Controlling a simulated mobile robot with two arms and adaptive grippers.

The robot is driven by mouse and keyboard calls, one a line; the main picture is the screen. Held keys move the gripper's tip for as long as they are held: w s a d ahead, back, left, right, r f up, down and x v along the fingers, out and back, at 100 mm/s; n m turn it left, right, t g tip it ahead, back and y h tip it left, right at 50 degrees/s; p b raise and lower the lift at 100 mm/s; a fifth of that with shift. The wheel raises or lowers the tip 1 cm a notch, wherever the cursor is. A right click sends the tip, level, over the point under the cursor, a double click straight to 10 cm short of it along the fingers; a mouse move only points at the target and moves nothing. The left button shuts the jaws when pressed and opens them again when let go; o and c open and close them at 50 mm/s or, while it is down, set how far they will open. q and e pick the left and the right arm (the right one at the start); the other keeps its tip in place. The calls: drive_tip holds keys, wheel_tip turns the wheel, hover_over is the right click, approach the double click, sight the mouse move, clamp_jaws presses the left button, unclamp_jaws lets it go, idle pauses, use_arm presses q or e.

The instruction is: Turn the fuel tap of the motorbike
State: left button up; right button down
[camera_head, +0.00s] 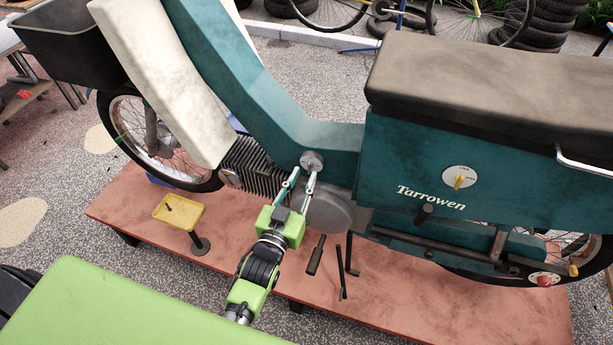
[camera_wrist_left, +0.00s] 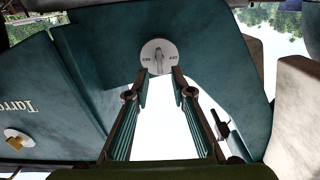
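The motorbike (camera_head: 270,100) is teal with a dark seat and stands on a reddish platform. A round grey tap (camera_head: 312,160) with a small lever sits low on its frame, above the engine; I take it for the fuel tap. In the left wrist view the tap (camera_wrist_left: 158,55) has small lettering on both sides, and its lever points roughly up and down. My left gripper (camera_head: 305,173) is open, its fingertips just short of the tap. In the left wrist view the fingertips (camera_wrist_left: 161,72) are apart, one on each side below the lever; contact cannot be told. My right gripper is not in view.
A white disc with a yellow knob (camera_head: 460,179) is on the teal side panel; it also shows in the left wrist view (camera_wrist_left: 16,139). A yellow tray (camera_head: 180,211) on a stand is left of my left gripper.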

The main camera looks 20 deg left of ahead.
sight(310, 167)
use_arm(q)
drive_tip(key=shift+w+d+b, duration=0.1)
drive_tip(key=shift+w+b, duration=0.25)
drive_tip(key=shift+w, duration=1.1)
clamp_jaws()
drive_tip(key=shift+n, duration=0.4)
drive_tip(key=n, duration=0.5)
drive_tip(key=n+p, duration=0.1)
drive_tip(key=n, duration=0.5)
drive_tip(key=a+f+n, duration=0.1)
drive_tip(key=n, duration=0.5)
drive_tip(key=shift+p, duration=0.4)
